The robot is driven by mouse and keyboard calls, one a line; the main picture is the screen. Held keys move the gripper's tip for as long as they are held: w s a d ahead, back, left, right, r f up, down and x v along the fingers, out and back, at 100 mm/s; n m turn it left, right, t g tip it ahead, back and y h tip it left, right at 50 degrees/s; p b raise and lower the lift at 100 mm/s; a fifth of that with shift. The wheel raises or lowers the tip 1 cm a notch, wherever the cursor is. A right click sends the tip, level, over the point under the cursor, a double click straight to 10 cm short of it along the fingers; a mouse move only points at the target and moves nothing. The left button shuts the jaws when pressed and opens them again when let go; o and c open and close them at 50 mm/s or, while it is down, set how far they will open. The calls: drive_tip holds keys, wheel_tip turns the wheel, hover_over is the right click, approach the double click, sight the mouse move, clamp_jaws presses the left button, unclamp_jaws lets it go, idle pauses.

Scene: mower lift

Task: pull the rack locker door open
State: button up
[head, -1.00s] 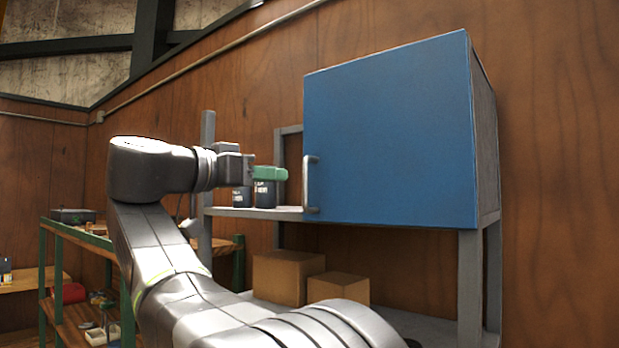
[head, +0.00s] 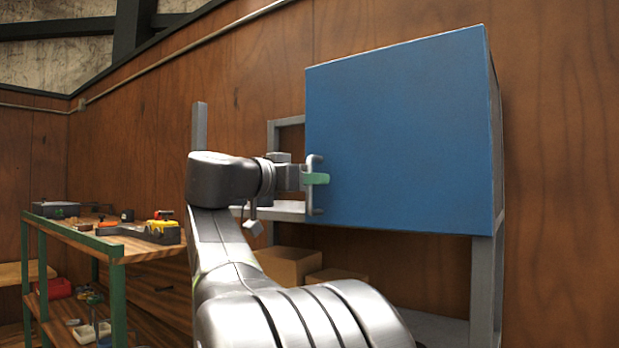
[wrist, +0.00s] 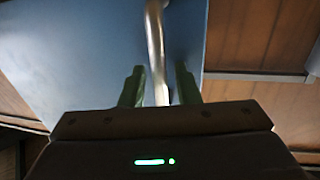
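The rack locker is a box with a blue door (head: 405,135) on a grey rack; the door looks shut. Its vertical metal bar handle (head: 314,202) is at the door's left edge. My gripper (head: 316,179) is at the handle, with a green finger showing across the bar. In the wrist view, the handle (wrist: 155,45) runs between the two green fingers of my gripper (wrist: 158,88). A gap shows on each side of the bar, so the fingers are open around it and not clamped.
The grey rack shelf (head: 285,209) extends left of the locker. Cardboard boxes (head: 288,265) stand below it. A green-framed workbench (head: 120,250) with tools is at the left. The space in front of the door looks free.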

drive_tip(key=shift+c, duration=0.2)
clamp_jaws()
